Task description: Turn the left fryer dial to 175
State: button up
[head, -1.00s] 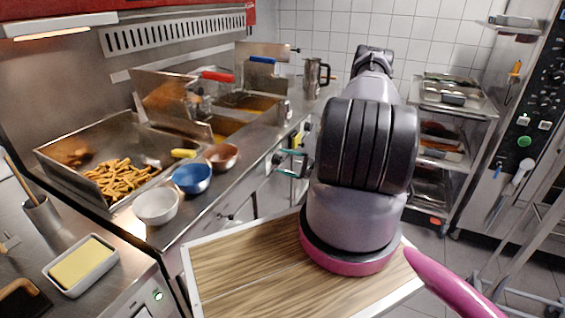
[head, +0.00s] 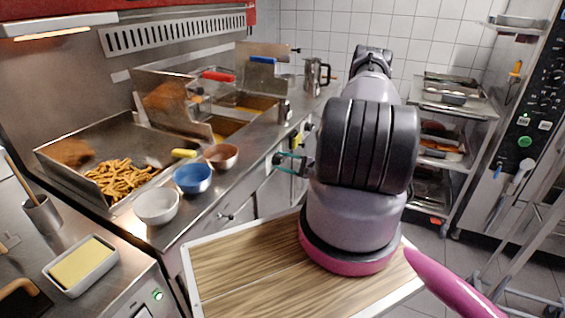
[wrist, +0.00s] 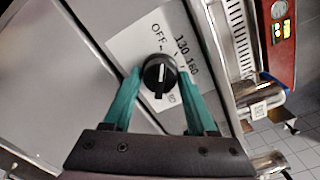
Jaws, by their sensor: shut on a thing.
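The left fryer dial (wrist: 159,74) is a round black knob with a white line on a pale label plate (wrist: 128,45). The plate reads OFF, 130 and 160; other marks are too small or hidden. The white line runs nearly upright in the wrist view, and I cannot tell which mark it points to. My gripper (wrist: 157,82) has teal fingers, one on each side of the dial, shut on it. In the head view my gripper (head: 283,162) reaches the fryer's front panel, and its fingers mostly hide the dial there.
Another dial (head: 307,127) sits farther along the panel. White (head: 156,206), blue (head: 192,179) and copper (head: 221,156) bowls stand along the counter edge above. A tray of fries (head: 122,178) and fryer baskets lie behind. A tray rack (head: 455,112) stands at right.

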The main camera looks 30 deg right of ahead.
jog(key=m, duration=0.6)
jog(key=shift+s, duration=0.1)
jog(key=m, duration=0.5)
jog(key=shift+f, duration=0.1)
jog(key=m, duration=1.2)
jog(key=shift+a, duration=0.1)
dwell(0.3)
jog(key=o, duration=1.4)
jog(key=shift+c, duration=0.2)
